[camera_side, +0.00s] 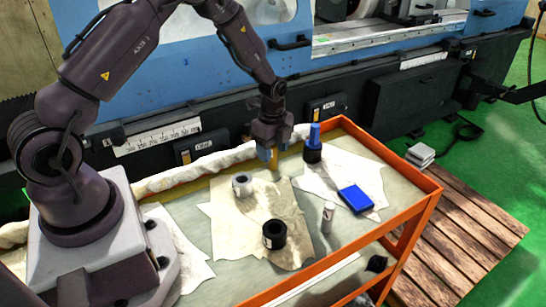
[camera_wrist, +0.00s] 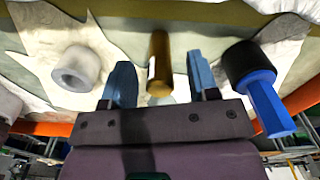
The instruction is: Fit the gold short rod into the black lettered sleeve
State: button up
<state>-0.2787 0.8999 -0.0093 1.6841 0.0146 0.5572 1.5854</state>
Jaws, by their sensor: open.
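The gold short rod (camera_wrist: 160,50) stands in the gap between the two blue fingers in the wrist view, with space showing on both sides. My gripper (camera_wrist: 159,66) is open around it. In the side view my gripper (camera_side: 267,154) is low over the back of the table, and the fingers largely hide the rod. The black sleeve (camera_side: 274,242) stands upright on the tan sheet, nearer the front edge, with its open bore facing up. Lettering on it is too small to read. I cannot make out the black sleeve in the wrist view.
A grey ring (camera_side: 241,187) stands left of my gripper, and a blue peg in a black base (camera_side: 312,152) stands to the right. An orange rim (camera_side: 415,215) borders the table.

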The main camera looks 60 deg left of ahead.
jog(key=shift+c, duration=0.4)
grip_shut()
jog(key=shift+r, duration=0.1)
